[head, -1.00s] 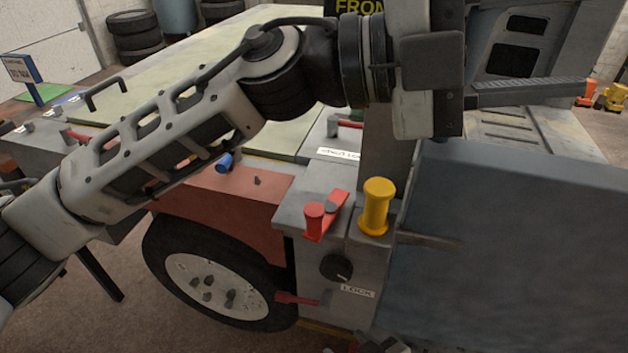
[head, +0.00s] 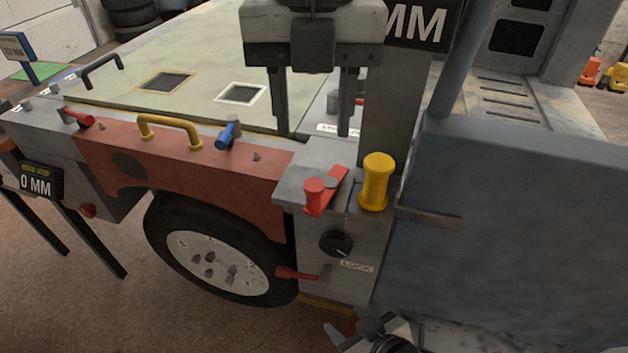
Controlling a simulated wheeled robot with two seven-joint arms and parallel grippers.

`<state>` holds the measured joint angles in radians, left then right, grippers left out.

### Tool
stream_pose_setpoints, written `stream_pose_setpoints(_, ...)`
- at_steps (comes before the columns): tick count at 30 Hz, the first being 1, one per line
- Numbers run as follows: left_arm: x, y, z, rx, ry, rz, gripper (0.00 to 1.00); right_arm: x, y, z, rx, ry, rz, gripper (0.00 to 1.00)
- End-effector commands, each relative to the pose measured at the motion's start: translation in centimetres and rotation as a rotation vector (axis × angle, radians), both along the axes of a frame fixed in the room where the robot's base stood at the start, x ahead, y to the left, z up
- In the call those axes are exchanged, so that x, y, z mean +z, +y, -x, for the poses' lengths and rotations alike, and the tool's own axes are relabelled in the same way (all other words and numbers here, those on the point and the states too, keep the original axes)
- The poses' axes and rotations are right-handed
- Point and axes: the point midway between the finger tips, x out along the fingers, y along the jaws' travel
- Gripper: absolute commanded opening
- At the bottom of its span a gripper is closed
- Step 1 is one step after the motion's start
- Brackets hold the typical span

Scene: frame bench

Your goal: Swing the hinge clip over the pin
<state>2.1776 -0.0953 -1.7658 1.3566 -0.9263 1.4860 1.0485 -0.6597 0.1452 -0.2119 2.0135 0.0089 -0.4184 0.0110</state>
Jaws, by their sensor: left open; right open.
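A red clip-like lever (head: 338,182) with a round red knob lies on the grey corner block, beside a yellow knob (head: 376,182). A blue lever (head: 228,134) sits on the red panel's top edge, left of a small dark pin (head: 257,157). I cannot tell for sure which lever is the hinge clip. My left gripper (head: 313,134) is open and empty, fingers pointing down above and behind the corner block, apart from the levers. My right gripper (head: 350,332) is open at the bottom edge, partly cut off, below the block.
A yellow handle (head: 170,130) rises from the red panel (head: 190,165). A black dial (head: 336,243) and a red lever (head: 300,275) are on the block's front. A large blue-grey panel (head: 510,230) fills the right. A wheel (head: 215,262) is below left.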

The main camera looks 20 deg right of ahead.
Motion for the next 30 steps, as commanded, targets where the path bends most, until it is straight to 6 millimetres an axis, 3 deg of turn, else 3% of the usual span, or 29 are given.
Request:
stream_pose_setpoints(9, -6.8, 0.0, 0.1, -0.003, 0.004, -0.001, 0.45, 0.7, -0.1, 0.1, -0.002, 0.0, 0.004, 0.52)
stream_pose_setpoints(15, -9.6, 0.0, 0.0, -0.001, 0.003, 0.001, 0.45, 0.7, -0.3, 0.1, -0.005, 0.002, 0.007, 0.52)
stream_pose_setpoints(28, -10.7, -0.1, 0.0, -0.002, 0.001, 0.003, 0.45, 0.6, -0.3, 0.0, -0.011, 0.003, 0.006, 0.52)
stream_pose_setpoints(30, -10.7, 0.0, 0.0, -0.002, 0.001, 0.003, 0.28, 0.6, -0.3, 0.0, -0.011, 0.003, 0.006, 0.52)
